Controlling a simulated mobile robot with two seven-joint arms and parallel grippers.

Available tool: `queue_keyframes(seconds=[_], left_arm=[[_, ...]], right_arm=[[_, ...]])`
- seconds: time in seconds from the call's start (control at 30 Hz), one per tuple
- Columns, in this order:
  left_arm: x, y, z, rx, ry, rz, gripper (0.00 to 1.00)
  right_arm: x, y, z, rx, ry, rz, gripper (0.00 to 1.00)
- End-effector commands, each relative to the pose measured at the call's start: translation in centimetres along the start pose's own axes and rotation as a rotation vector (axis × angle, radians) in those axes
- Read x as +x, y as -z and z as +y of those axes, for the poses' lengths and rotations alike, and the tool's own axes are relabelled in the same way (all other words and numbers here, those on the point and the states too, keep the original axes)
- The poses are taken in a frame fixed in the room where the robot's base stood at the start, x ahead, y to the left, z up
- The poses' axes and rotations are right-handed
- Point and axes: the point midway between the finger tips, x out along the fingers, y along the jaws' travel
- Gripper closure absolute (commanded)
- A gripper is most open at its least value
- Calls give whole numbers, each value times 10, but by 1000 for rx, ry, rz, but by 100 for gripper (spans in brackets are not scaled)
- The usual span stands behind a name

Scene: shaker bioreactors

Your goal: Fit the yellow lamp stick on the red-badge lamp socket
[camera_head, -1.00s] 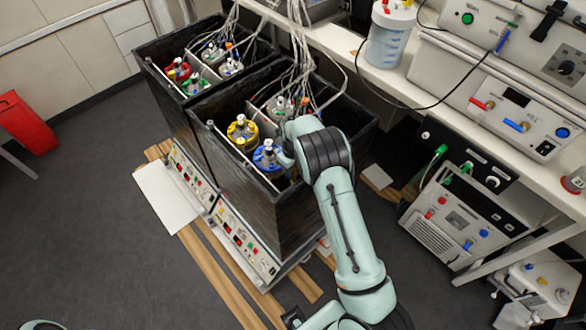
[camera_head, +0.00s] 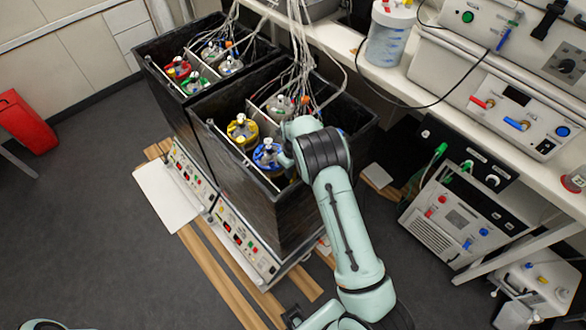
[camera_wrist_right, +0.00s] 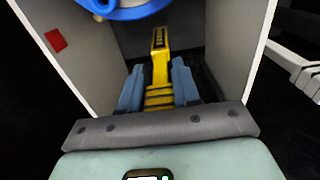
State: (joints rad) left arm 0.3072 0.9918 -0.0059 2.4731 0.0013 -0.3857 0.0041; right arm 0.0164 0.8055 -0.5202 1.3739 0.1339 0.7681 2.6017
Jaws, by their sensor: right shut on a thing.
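The yellow lamp stick (camera_wrist_right: 160,60) stands out between the two blue-grey fingers of my right gripper (camera_wrist_right: 158,78) in the right wrist view. The fingers are shut on its ribbed lower part, and its slotted end points away from the wrist. A red badge (camera_wrist_right: 55,40) shows on the pale wall at the left of that view. I cannot make out a socket opening by it. In the head view my right arm reaches into the front dark tank, and its gripper and the stick are hidden. My left gripper is out of view.
The dark front tank (camera_head: 240,190) holds a yellow-lidded vessel (camera_head: 242,130) and a blue-lidded vessel (camera_head: 267,153) close to my right wrist. A blue ring (camera_wrist_right: 125,10) shows at the top of the wrist view. Cables (camera_head: 300,50) hang above the tanks.

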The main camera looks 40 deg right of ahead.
Motion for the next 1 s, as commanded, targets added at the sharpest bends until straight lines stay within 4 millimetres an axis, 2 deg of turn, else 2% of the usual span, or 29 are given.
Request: queue_keyframes(seconds=[0.07, 0.1, 0.2, 0.57, 0.67, 1.0], left_arm=[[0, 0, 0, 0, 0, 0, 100], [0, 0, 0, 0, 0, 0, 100], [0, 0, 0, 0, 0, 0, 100], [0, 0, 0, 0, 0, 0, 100], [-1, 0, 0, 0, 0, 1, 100], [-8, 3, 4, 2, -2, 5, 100]], right_arm=[[0, 0, 0, 0, 0, 1, 100], [0, 0, 0, 0, 0, 1, 65], [0, 0, 0, 0, 0, 1, 39], [-5, 0, 0, 0, 1, -1, 39], [-18, -1, 0, -1, 1, -3, 39], [-94, -1, 0, 0, 1, -4, 39]])
